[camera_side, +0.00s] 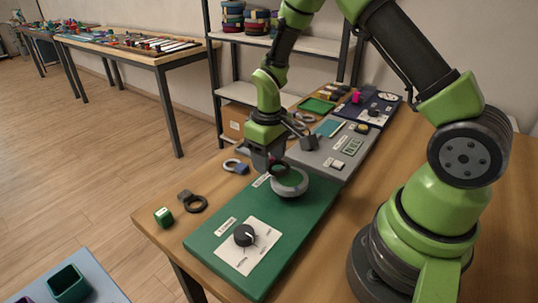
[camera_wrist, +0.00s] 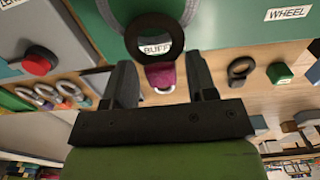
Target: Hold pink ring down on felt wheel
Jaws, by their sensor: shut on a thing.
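The pink ring is a dark loop (camera_wrist: 150,38) with a pink tab (camera_wrist: 160,76) in the wrist view. My gripper (camera_wrist: 160,88) is shut on the tab, with the loop ahead of the fingers. The felt wheel (camera_side: 291,191) is a round grey disc with a green middle on the green board in the side view. My gripper (camera_side: 275,166) points down at the wheel's far edge there, with the dark loop over it. The pink tab is hidden in the side view. I cannot tell how firmly the loop touches the wheel.
A black knob (camera_side: 244,235) on a white plate is at the board's near end. A green cube (camera_side: 163,217) and a black ring (camera_side: 195,204) lie left of the board. A ring with a blue tab (camera_side: 236,166) lies beyond. A grey board (camera_side: 335,150) adjoins behind.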

